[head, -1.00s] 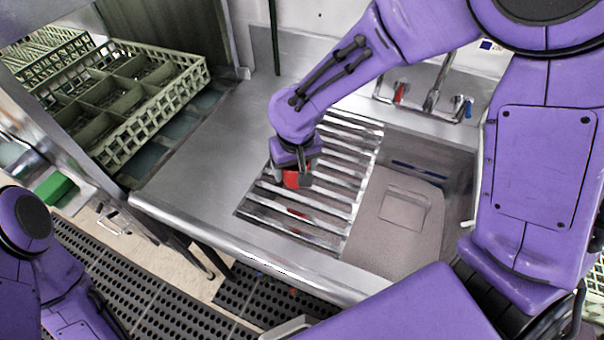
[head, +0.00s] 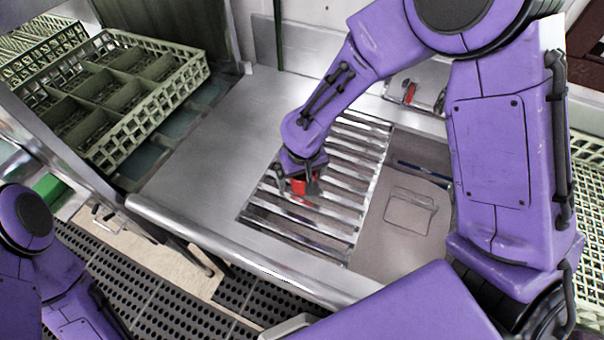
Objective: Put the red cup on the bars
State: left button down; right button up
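The red cup (head: 298,187) is small in the head view, on the metal bars (head: 345,190) near their left side. My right gripper (head: 297,183) reaches down over it from above. Its dark fingers stand one on each side of the cup and look spread, with a small gap on the left. The gripper hides the top of the cup, and its exact contact with the bars is hard to see. My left gripper is out of view; only part of my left arm shows at the lower left.
Bare steel counter (head: 215,160) is free to the left. Green dish racks (head: 150,112) stand farther left. A rounded counter edge (head: 240,250) runs along the front.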

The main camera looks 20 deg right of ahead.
jog(key=shift+s+r, duration=0.3)
jog(key=shift+s, duration=0.25)
jog(key=shift+r, duration=0.35)
notch_tip(320, 180, up, 12)
jog(key=s, duration=0.1)
jog(key=shift+s+f, duration=0.2)
jog(key=shift+f, duration=0.05)
jog(key=shift+s, duration=0.1)
